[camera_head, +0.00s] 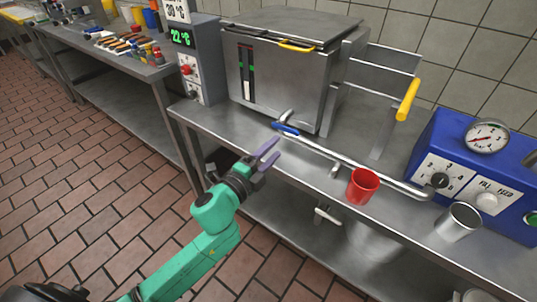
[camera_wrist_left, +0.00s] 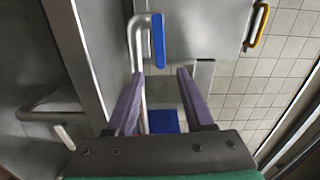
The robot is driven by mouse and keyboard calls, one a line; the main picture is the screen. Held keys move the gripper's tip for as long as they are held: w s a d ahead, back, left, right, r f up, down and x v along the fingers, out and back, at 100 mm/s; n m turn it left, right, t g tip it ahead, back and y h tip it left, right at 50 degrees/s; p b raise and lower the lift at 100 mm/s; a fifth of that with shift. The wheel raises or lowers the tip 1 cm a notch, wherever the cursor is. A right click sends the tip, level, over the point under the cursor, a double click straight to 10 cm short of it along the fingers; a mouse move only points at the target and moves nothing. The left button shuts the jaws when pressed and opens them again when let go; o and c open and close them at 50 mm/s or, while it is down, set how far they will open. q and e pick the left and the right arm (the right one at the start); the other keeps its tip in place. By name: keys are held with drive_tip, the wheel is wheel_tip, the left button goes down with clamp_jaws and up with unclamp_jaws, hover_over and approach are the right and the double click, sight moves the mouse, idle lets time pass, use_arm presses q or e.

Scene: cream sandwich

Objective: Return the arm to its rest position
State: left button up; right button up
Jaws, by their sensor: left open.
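My left arm is green and comes in from the lower left in the head view. Its gripper (camera_head: 267,156) has purple fingers, which are apart with nothing between them. It hangs in front of the steel table's front edge, below and left of a blue lever handle (camera_head: 286,129) on a pipe. In the left wrist view the open fingers (camera_wrist_left: 160,95) show with the blue handle (camera_wrist_left: 158,40) beyond them. My right gripper is not in view.
A steel tank (camera_head: 283,80) with a yellow-handled lid stands on the steel table (camera_head: 228,120). A red cup (camera_head: 362,185), a metal cup (camera_head: 458,222) and a blue gauge box (camera_head: 450,135) stand to the right. A yellow-handled lever (camera_head: 407,99) rises behind. Brick floor (camera_head: 90,200) is open at left.

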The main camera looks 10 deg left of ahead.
use_arm(q)
drive_tip(key=shift+v, duration=0.9)
